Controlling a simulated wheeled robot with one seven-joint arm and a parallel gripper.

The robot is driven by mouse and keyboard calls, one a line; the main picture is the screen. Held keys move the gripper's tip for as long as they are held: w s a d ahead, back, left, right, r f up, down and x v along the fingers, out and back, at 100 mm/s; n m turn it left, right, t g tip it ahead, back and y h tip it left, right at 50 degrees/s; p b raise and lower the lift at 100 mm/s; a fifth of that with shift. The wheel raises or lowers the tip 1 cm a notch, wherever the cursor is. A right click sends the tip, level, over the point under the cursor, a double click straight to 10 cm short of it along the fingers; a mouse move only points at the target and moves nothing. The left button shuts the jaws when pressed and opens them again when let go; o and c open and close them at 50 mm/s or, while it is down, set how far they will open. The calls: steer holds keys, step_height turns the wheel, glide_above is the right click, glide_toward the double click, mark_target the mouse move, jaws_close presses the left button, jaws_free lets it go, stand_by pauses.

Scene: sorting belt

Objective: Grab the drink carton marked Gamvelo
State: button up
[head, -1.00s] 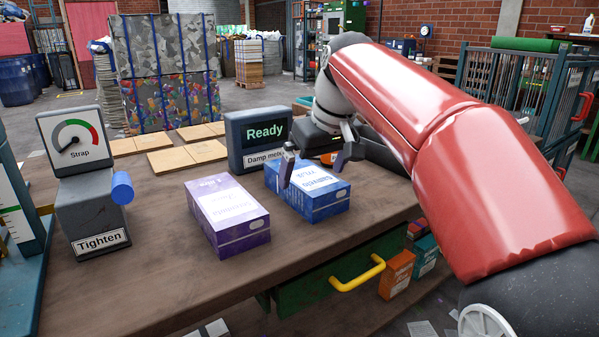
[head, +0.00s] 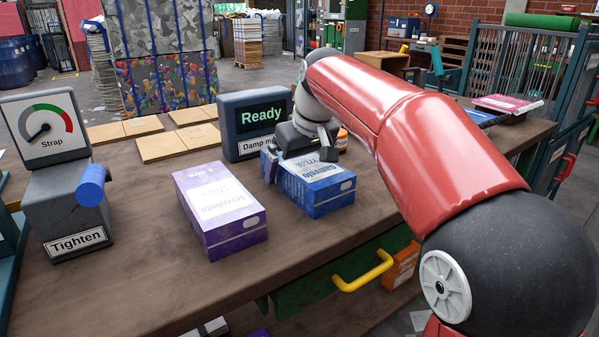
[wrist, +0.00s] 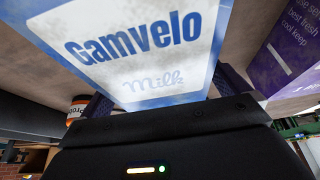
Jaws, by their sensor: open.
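The blue drink carton (head: 318,190) marked Gamvelo lies on the table with its label facing up. In the wrist view the carton (wrist: 150,45) fills the middle, with "Gamvelo" and "Milk" readable. My gripper (head: 299,160) is at the carton's far end, low over the table. The wrist view shows my gripper (wrist: 166,88) open, with one finger on each side of the carton. The carton reaches between the fingers. Whether either finger touches it I cannot tell.
A purple carton (head: 220,212) lies to the left, with bare table between. A Ready display (head: 256,124) stands just behind my gripper. A small orange-topped jar (head: 342,138) stands behind at the right. A Tighten strap unit (head: 66,200) stands at the far left.

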steer(key=c, duration=0.8)
steer(key=shift+c, duration=0.2)
steer(key=shift+r, duration=0.1)
